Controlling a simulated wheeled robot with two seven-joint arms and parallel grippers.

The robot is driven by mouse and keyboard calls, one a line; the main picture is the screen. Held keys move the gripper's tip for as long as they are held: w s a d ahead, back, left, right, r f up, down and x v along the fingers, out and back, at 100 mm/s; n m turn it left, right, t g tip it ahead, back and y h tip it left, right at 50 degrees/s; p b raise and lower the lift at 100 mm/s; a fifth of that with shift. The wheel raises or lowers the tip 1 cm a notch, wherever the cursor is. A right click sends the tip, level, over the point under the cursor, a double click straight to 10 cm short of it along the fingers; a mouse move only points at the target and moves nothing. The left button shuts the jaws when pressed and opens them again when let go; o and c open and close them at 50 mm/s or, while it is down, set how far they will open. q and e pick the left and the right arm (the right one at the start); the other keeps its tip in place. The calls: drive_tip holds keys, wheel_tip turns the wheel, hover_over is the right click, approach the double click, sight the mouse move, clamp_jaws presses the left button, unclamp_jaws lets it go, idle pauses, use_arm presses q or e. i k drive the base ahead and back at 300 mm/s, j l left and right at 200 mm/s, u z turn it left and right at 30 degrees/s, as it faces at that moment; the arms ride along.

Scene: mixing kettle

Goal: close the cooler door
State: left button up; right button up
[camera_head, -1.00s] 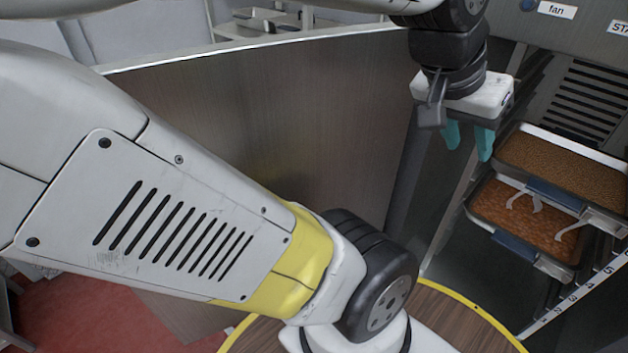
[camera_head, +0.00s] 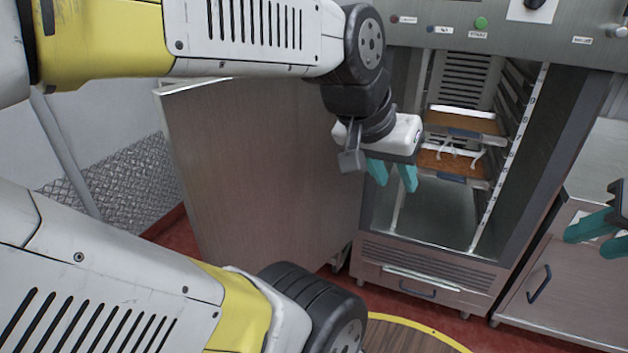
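The cooler door (camera_head: 265,170) is a tall brown-grey metal panel. It stands open, swung out to the left of the cooler (camera_head: 505,225). The cooler's inside and two stacked trays, an upper one (camera_head: 460,122) and a lower one (camera_head: 450,163), are exposed. My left gripper (camera_head: 392,178) has two teal fingers apart with nothing between them. It hangs by the door's right edge, in front of the opening; whether it touches the door cannot be told. My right gripper (camera_head: 594,236) is at the right edge, partly cut off, its teal fingers apart and empty, away from the door.
A control panel with buttons (camera_head: 481,23) runs above the opening. A steel cabinet (camera_head: 560,275) stands right of the cooler. Red floor (camera_head: 465,330) shows below. My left arm covers much of the left side and part of the door's top.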

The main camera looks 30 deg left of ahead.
sight(254, 161)
drive_tip(key=k+j+z, duration=0.4)
drive_tip(key=k+j, duration=0.65)
drive_tip(key=j, duration=0.15)
drive_tip(key=j+z, duration=0.1)
drive_tip(key=j, duration=0.65)
drive_tip(key=k+j+z, duration=0.1)
drive_tip(key=j, duration=0.65)
drive_tip(key=k+j+z, duration=0.1)
drive_tip(key=j, duration=0.65)
drive_tip(key=k+j, duration=0.1)
drive_tip(key=k, duration=0.55)
